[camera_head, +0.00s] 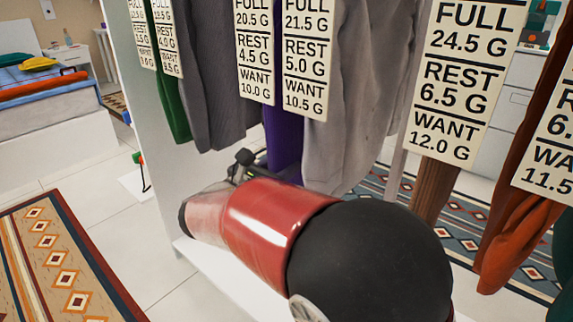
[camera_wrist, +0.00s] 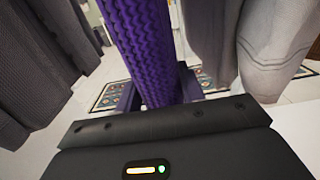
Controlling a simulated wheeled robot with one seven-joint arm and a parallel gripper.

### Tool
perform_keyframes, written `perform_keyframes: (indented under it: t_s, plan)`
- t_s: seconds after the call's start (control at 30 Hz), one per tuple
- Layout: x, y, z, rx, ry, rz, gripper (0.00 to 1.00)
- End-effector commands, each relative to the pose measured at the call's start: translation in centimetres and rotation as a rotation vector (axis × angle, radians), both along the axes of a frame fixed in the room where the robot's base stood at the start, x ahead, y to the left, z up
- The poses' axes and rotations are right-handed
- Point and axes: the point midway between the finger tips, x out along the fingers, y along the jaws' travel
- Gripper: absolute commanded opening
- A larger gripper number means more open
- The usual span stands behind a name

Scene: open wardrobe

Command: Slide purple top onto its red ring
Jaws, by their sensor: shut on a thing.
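The purple top shows in the head view (camera_head: 283,138) as a narrow strip hanging between a dark grey and a light grey garment. In the wrist view it is a ribbed purple length (camera_wrist: 143,40) running down between my gripper's fingers (camera_wrist: 158,92). My gripper also shows in the head view (camera_head: 250,165), partly hidden behind my red arm, at the lower part of the purple top. It is shut on the purple fabric. The rail, the hanger and the red ring are not in view.
A dark grey garment (camera_head: 215,80) hangs close on the left and a light grey one (camera_head: 350,90) close on the right. White tags (camera_head: 306,60) with printed weights hang in front. A brown (camera_head: 436,195) and an orange garment (camera_head: 515,240) hang farther right. A white wardrobe panel (camera_head: 140,90) stands left.

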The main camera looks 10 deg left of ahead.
Motion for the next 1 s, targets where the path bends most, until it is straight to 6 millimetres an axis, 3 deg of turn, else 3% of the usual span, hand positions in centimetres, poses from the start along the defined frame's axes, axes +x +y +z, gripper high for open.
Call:
perform_keyframes:
  t_s: [1.0]
  plan:
    - [4.2, 7.1, 0.3, -0.002, 0.000, 0.000, 0.06]
